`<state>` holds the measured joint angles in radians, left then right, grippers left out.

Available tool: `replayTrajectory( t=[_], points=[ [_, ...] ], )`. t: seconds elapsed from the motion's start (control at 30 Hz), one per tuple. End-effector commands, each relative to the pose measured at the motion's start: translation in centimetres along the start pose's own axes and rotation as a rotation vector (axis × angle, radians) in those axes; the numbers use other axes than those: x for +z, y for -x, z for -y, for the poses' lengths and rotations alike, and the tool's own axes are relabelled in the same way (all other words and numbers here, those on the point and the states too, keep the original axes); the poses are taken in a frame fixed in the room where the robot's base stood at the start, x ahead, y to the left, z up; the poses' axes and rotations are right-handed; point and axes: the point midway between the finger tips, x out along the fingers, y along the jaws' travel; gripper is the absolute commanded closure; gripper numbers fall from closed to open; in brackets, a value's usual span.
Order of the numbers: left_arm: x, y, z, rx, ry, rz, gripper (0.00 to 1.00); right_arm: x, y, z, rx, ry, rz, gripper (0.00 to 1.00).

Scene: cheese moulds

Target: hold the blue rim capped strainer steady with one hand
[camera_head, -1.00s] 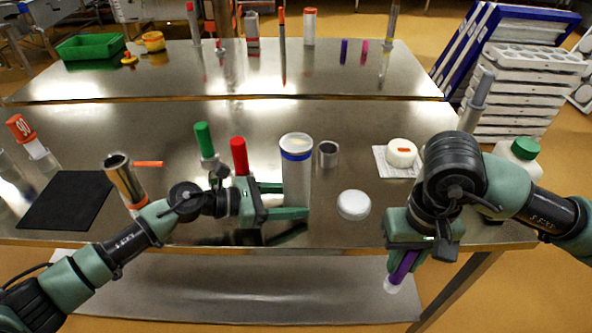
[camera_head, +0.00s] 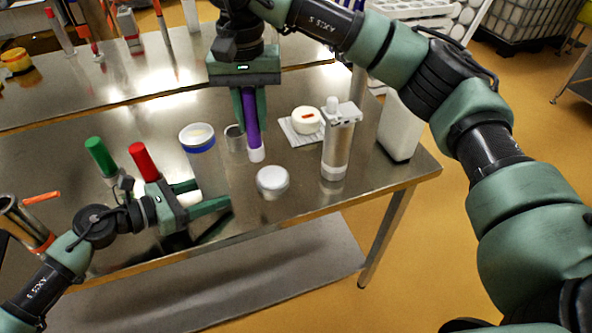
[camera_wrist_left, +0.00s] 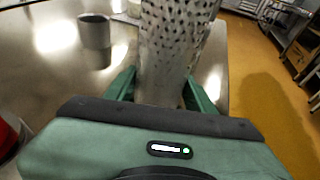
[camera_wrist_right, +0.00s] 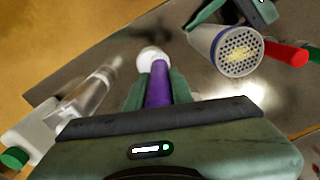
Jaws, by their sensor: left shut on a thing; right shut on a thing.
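The blue rim capped strainer (camera_head: 197,146) is a pale upright cylinder with a blue band near its top. My left gripper (camera_head: 208,196) is shut around its lower body, near the table's front edge. In the left wrist view its perforated wall (camera_wrist_left: 178,40) stands between my fingers. The right wrist view shows its holed round top (camera_wrist_right: 238,52), with something yellowish showing there. My right gripper (camera_head: 250,112) is shut on a purple stick (camera_head: 251,128) with a white tip, held tip down to the right of the strainer. The stick also shows in the right wrist view (camera_wrist_right: 158,88).
A grey metal cup (camera_head: 235,138) stands just right of the strainer, and a white round tub (camera_head: 272,181) near the front. A clear cylinder (camera_head: 338,150) and a white bottle (camera_head: 400,130) stand to the right. Red (camera_head: 143,162) and green (camera_head: 100,156) handles stand left.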

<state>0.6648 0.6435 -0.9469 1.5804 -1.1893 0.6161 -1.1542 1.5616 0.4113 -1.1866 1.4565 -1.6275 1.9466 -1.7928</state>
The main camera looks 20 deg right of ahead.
Motion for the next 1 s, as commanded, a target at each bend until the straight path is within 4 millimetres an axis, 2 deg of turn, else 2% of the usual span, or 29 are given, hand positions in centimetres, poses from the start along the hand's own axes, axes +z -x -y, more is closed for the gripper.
replayTrajectory(
  t=[0.03, 0.1, 0.3, 0.5, 0.6, 0.7, 1.0],
  points=[
    [-0.1, 0.0, 0.0, 0.001, 0.001, -0.002, 0.69, -0.7, 2.2, 1.6, -0.002, -0.028, -0.004, 1.00],
    [-0.1, 0.0, 0.0, 0.001, 0.001, -0.002, 0.69, -1.4, 4.7, 3.1, -0.002, -0.068, -0.005, 1.00],
    [-0.1, 0.0, 0.0, 0.000, 0.001, -0.002, 0.69, -1.9, 11.2, 7.2, -0.001, -0.175, -0.005, 1.00],
    [-0.2, 0.0, 0.0, 0.000, 0.001, -0.002, 0.69, -0.6, 15.3, 10.5, 0.001, -0.298, -0.006, 1.00],
    [-0.2, 0.0, 0.0, 0.000, 0.001, -0.002, 0.69, 1.0, 16.0, 12.3, 0.002, -0.388, -0.002, 1.00],
    [-0.1, 0.0, 0.0, 0.000, 0.001, -0.002, 0.69, 1.9, 16.1, 12.9, 0.001, -0.443, 0.001, 1.00],
    [-0.1, 0.0, 0.0, 0.000, 0.001, -0.002, 0.69, 2.2, 14.9, 13.2, 0.002, -0.470, 0.003, 1.00]
  ],
)
